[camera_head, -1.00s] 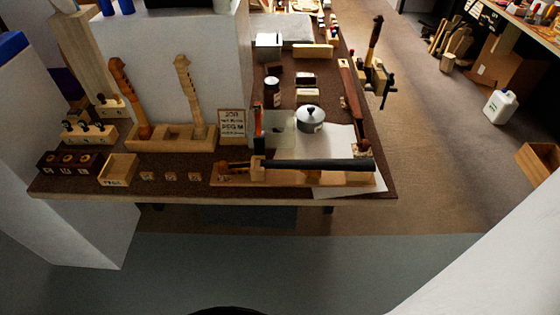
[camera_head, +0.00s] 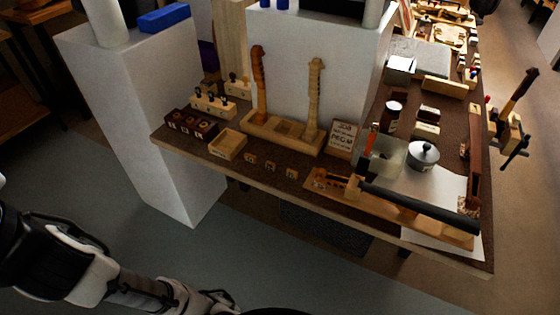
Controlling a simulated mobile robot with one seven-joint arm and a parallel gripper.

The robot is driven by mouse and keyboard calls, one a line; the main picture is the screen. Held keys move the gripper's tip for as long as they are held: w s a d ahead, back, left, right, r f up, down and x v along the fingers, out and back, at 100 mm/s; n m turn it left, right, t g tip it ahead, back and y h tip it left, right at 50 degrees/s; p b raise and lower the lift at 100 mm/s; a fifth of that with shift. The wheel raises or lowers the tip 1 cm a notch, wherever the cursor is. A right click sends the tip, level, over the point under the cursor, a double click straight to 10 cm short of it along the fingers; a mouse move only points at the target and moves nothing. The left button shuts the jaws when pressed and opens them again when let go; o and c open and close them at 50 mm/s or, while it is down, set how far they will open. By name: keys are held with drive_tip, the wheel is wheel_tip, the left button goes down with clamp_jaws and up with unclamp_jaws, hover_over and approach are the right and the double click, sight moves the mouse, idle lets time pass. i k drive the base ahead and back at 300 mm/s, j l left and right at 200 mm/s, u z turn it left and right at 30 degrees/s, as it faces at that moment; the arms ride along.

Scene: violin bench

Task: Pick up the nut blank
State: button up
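I cannot make out for certain which piece is the nut blank. My arm shows at the lower left, below and well short of the bench. Its far end runs toward the bottom edge, and I can make out no gripper fingers.
A wooden stand (camera_head: 283,143) holds two violin necks behind the blocks. A dark block with round holes (camera_head: 190,125) is left of the tray. A long fixture with a black bar (camera_head: 420,207) lies to the right. The floor before the bench is clear.

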sight(247, 156)
drive_tip(key=i+l+u, duration=0.4)
drive_tip(key=l, duration=0.2)
drive_tip(key=l+u, duration=0.2)
drive_tip(key=i+l+u, duration=0.2)
drive_tip(key=l, duration=0.3)
drive_tip(key=k, duration=0.05)
